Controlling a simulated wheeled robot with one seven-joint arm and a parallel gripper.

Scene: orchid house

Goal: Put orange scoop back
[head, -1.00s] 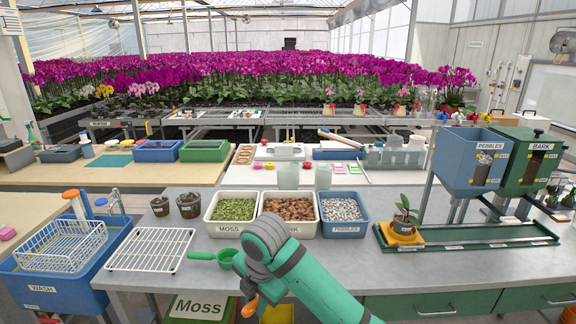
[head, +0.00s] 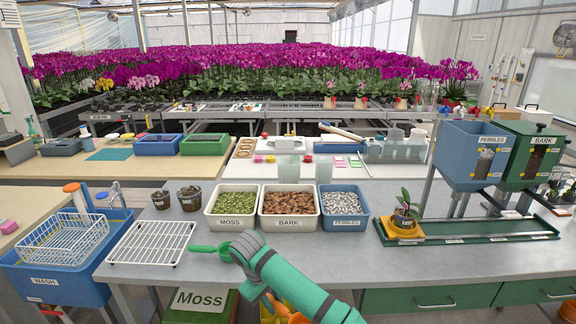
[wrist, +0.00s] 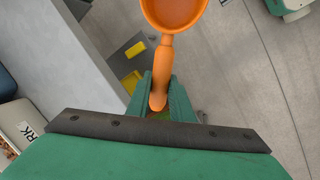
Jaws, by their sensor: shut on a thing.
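My gripper (wrist: 160,85) is shut on the handle of the orange scoop (wrist: 173,14). In the wrist view the scoop's bowl points away past the fingertips, over the grey floor. In the head view a bit of orange (head: 281,308) shows low, below the front edge of the bench and beside my arm; my arm hides most of the gripper there. A green scoop (head: 204,249) lies on the bench, its bowl partly behind my arm.
White moss (head: 230,224) and bark (head: 288,223) bins and a blue pebbles bin (head: 345,223) stand on the bench. A wire rack (head: 152,243) lies left, beside the blue wash tub (head: 62,284). A green moss box (head: 197,302) sits below the bench edge.

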